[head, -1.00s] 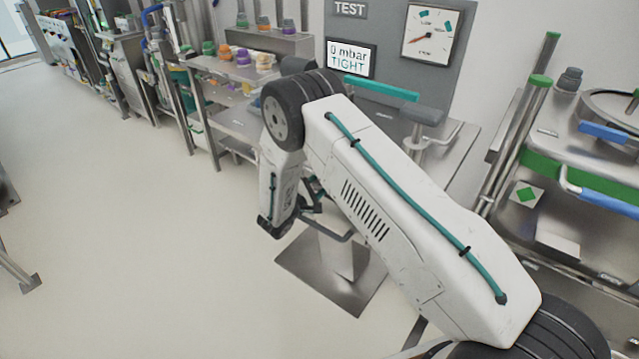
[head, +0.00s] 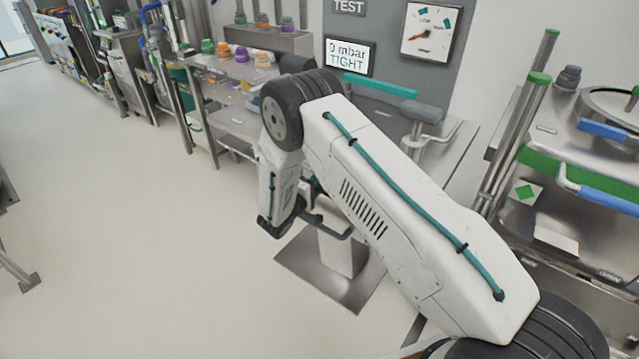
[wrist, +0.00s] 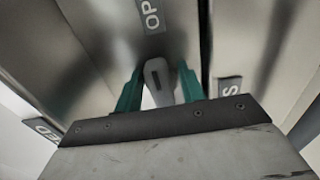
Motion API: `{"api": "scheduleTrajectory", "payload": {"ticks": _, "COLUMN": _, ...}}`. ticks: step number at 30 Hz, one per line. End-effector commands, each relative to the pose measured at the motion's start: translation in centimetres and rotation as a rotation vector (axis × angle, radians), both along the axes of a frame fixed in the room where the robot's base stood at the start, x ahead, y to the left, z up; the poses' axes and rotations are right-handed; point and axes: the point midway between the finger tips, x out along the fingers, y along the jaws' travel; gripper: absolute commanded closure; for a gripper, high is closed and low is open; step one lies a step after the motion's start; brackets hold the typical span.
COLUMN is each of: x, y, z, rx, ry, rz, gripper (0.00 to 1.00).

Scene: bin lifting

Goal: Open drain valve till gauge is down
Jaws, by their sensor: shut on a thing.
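In the wrist view my gripper (wrist: 160,88) has its two green fingers on either side of a grey lever handle (wrist: 157,75) and is shut on it. The lever lies on a steel panel, below a label (wrist: 152,16) of which "OP" shows. The rest of the valve is hidden. In the head view my arm hides the gripper's hold on the lever. The dial gauge (head: 431,31) is on the grey board, its red needle pointing to the lower left. I cannot read its value.
A display (head: 349,54) left of the gauge reads "0 mbar TIGHT". A teal bar (head: 380,86) and a grey-topped post (head: 416,113) stand behind my arm. Steel equipment with blue handles (head: 604,131) is at the right. The floor (head: 110,230) at the left is clear.

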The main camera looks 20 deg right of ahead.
Motion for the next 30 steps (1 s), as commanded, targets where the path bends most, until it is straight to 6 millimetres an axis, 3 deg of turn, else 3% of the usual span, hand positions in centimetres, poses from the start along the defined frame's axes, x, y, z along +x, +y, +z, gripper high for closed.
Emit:
{"api": "scheduleTrajectory", "payload": {"ticks": 11, "x": 0.0, "y": 0.1, "z": -0.1, "rx": 0.003, "ry": -0.001, "rz": 0.002, "gripper": 0.83}}
{"api": "scheduleTrajectory", "payload": {"ticks": 12, "x": 0.0, "y": 0.1, "z": -0.1, "rx": 0.003, "ry": 0.0, "rz": 0.003, "gripper": 0.56}}
{"api": "scheduleTrajectory", "payload": {"ticks": 22, "x": -0.1, "y": 0.3, "z": 0.0, "rx": 0.003, "ry": -0.002, "rz": 0.002, "gripper": 0.56}}
{"api": "scheduleTrajectory", "payload": {"ticks": 30, "x": -2.5, "y": 3.7, "z": 0.0, "rx": 0.003, "ry": -0.002, "rz": 0.006, "gripper": 0.56}}
